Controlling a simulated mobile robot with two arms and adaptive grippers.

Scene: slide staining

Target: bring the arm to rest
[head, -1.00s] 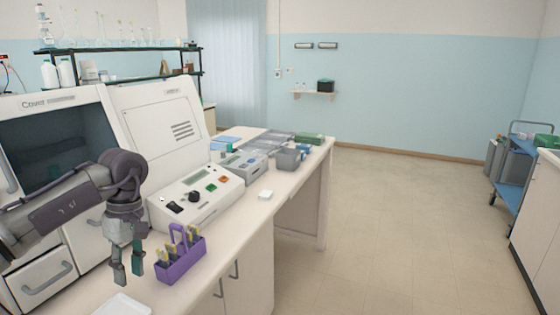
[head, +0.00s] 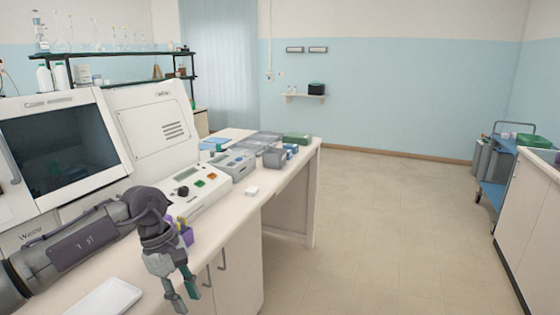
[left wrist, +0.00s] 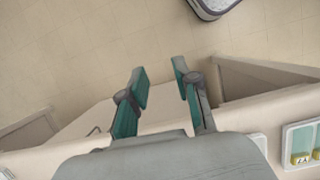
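My left gripper (head: 181,296) hangs over the front edge of the bench in the head view, pointing down. In the left wrist view its two fingers (left wrist: 160,88) are apart with nothing between them; the floor and bench front show beyond. A purple slide rack (head: 187,235) stands on the bench behind my left gripper, mostly hidden by it. My right gripper is not in view.
A white tray (head: 104,299) lies on the bench beneath my left arm. A control box (head: 200,187) and a small white block (head: 252,191) stand farther along the bench (head: 232,208). Open floor (head: 390,230) lies to the right, with a blue cart (head: 492,192) beyond.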

